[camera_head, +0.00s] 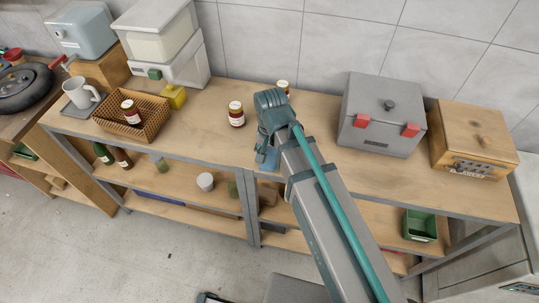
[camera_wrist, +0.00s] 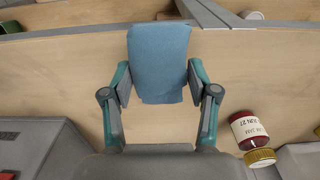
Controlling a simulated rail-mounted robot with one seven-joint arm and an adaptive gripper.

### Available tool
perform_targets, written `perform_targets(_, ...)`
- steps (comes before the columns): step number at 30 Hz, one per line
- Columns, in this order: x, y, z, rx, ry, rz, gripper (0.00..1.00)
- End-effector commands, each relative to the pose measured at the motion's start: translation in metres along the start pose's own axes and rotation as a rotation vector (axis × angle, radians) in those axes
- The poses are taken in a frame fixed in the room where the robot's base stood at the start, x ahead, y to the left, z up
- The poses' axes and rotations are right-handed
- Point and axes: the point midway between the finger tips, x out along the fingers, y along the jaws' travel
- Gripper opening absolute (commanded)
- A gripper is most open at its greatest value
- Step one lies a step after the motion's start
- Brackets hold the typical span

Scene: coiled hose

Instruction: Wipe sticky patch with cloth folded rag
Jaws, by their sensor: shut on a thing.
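A blue folded rag (camera_wrist: 160,62) is held between the fingers of my gripper (camera_wrist: 159,82) in the wrist view. The fingers press on its left and right edges, and the rag reaches beyond the fingertips. In the head view my gripper (camera_head: 265,157) is over the front part of the wooden workbench top (camera_head: 215,140), and a bit of the blue rag (camera_head: 268,164) shows below it. I cannot tell whether the rag touches the bench. I see no sticky patch in either view; my arm and the rag cover part of the bench.
A jar (camera_head: 236,114) stands left of my gripper, and another (camera_head: 283,86) behind it. A wicker basket (camera_head: 150,122) holding a jar, a yellow object (camera_head: 175,96) and a white mug (camera_head: 80,92) are farther left.

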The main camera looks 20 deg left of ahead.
Motion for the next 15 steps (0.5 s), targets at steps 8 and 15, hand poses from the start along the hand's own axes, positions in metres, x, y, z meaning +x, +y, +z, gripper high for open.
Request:
perform_targets(8, -0.029, 0.003, -0.002, 0.005, 0.001, 0.000, 0.27)
perform_targets(15, -0.046, 0.005, -0.003, 0.009, 0.001, 0.000, 0.27)
